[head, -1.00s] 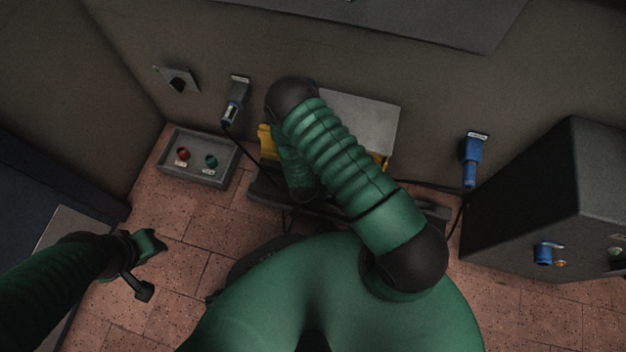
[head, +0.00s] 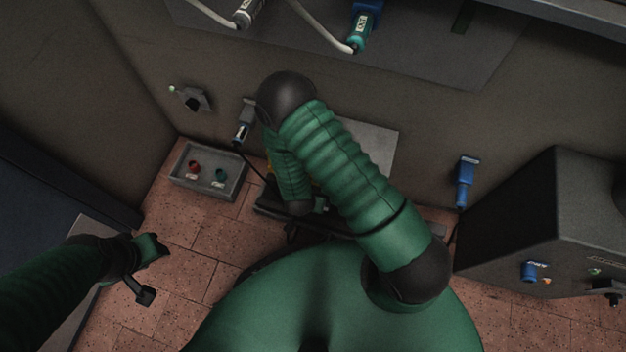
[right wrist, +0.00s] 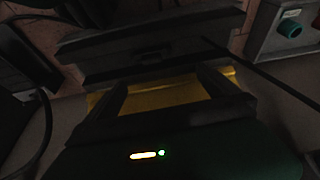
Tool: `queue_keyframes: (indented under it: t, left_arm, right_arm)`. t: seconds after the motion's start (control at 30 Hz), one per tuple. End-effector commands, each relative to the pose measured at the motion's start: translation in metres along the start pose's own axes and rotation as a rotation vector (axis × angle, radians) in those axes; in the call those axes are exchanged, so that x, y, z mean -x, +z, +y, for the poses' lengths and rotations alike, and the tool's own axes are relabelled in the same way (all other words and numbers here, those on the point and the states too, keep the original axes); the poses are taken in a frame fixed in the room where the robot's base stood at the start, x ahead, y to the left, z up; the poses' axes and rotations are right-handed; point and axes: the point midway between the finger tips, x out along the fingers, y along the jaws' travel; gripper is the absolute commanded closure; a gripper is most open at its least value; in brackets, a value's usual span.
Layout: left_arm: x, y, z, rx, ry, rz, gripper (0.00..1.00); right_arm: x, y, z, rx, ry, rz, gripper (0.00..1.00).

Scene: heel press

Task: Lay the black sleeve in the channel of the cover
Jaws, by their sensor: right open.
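My left gripper (head: 154,271) is open and empty above the floor at the lower left of the head view. My right arm reaches forward in the middle of the head view and hides its own gripper there. In the right wrist view my right gripper (right wrist: 168,80) is open, its dark fingers apart over a yellow surface (right wrist: 165,97). Nothing shows held between them. A long dark block (right wrist: 150,50) with a small raised part lies just beyond the fingertips. I cannot tell whether it is the cover or the black sleeve; the view is very dark.
A grey tray (head: 177,184) with a red and a green connector stands left of my right arm. A grey plate (head: 377,143) is behind the arm. A blue connector (head: 465,180) hangs on the wall, beside a large dark box (head: 545,210). A cable (right wrist: 265,75) crosses near the gripper.

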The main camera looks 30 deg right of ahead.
Motion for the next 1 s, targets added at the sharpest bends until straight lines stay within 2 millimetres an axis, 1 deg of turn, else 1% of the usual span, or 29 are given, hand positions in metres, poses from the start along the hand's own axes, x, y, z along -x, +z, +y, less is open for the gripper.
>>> queue_keyframes:
  t: [0.03,0.07,0.13,0.17,0.2,0.27,0.3,0.37,0.4,0.47,0.5,0.6,0.7,0.77,0.87,1.0]
  left_arm:
    - [0.0,0.0,0.0,0.0,0.0,0.0,0.64]
    - [-0.001,0.0,0.0,0.0,0.0,0.0,0.64]
    - [-0.001,0.0,0.0,0.0,0.0,0.0,0.64]
    - [-0.001,0.0,0.0,0.0,0.0,0.0,0.64]
    - [-0.001,0.0,0.0,0.0,0.0,0.0,0.64]
    - [-0.001,0.0,0.0,0.0,0.0,0.0,0.64]
    - [-0.001,0.0,0.0,0.0,0.0,0.0,0.64]
    - [-0.001,0.0,0.0,0.0,0.0,0.0,0.64]
    - [-0.001,0.0,0.0,0.0,0.0,0.0,0.64]
    - [-0.001,0.0,0.0,0.0,0.0,0.0,0.64]
    - [-0.001,0.0,0.0,0.0,0.0,0.0,0.64]
    - [-0.001,0.0,0.0,0.0,0.0,0.0,0.64]
    - [-0.001,0.0,0.0,0.0,0.0,0.0,0.64]
    - [-0.001,0.0,0.0,0.0,0.0,0.0,0.64]
    - [-0.001,0.0,0.0,0.0,0.0,0.0,0.64]
    - [-0.001,0.0,0.0,0.0,0.0,0.0,0.64]
  right_arm:
    - [0.013,-0.01,-0.013,0.02,-0.033,-0.012,0.0]
    - [0.023,-0.016,-0.021,0.044,-0.055,-0.025,0.0]
    - [0.051,-0.029,-0.038,0.111,-0.109,-0.058,0.0]
    - [0.064,-0.034,-0.044,0.143,-0.131,-0.073,0.0]
    - [0.082,-0.04,-0.049,0.189,-0.157,-0.089,0.0]
    - [0.108,-0.048,-0.054,0.261,-0.191,-0.108,0.0]
    - [0.126,-0.053,-0.056,0.31,-0.21,-0.118,0.0]
    - [0.152,-0.061,-0.054,0.385,-0.232,-0.128,0.0]
    - [0.169,-0.065,-0.05,0.437,-0.243,-0.133,0.0]
    - [0.193,-0.07,-0.042,0.515,-0.254,-0.136,0.0]
    - [0.209,-0.073,-0.035,0.565,-0.256,-0.136,0.0]
    - [0.239,-0.079,-0.015,0.675,-0.248,-0.135,0.0]
    - [0.258,-0.081,0.002,0.75,-0.232,-0.133,0.0]
    - [0.264,-0.082,0.008,0.775,-0.224,-0.133,0.0]
    - [0.268,-0.082,0.013,0.794,-0.218,-0.134,0.0]
    - [0.268,-0.081,0.013,0.794,-0.218,-0.135,0.0]
